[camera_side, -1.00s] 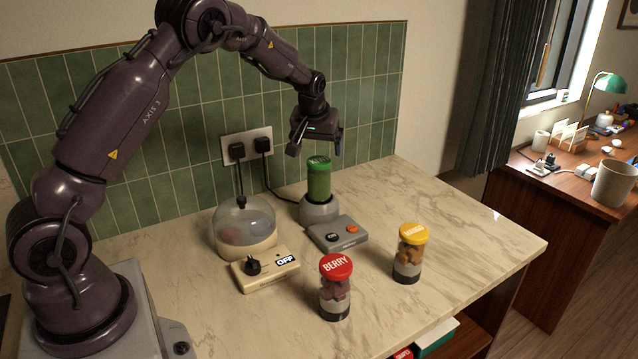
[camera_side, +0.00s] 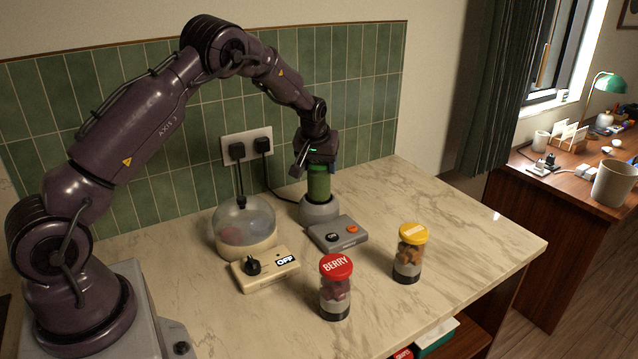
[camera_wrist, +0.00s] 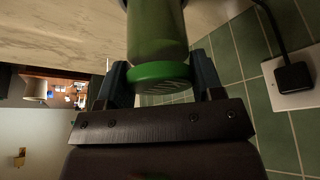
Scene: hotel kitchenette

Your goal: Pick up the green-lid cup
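The green-lid cup (camera_side: 319,185) stands upright on a grey blender base (camera_side: 319,211) near the tiled wall. In the wrist view the green lid (camera_wrist: 160,73) lies between my two fingers (camera_wrist: 161,84), one on each side. The fingers look spread, with a small gap at the left finger in the side view. I cannot tell whether either finger touches the cup.
A grey switch box (camera_side: 337,233) sits in front of the base. A clear domed device (camera_side: 244,226) and a cream box marked OFF (camera_side: 266,270) are to the left. A red-lid BERRY jar (camera_side: 335,288) and a yellow-lid jar (camera_side: 410,254) stand in front. The right counter is clear.

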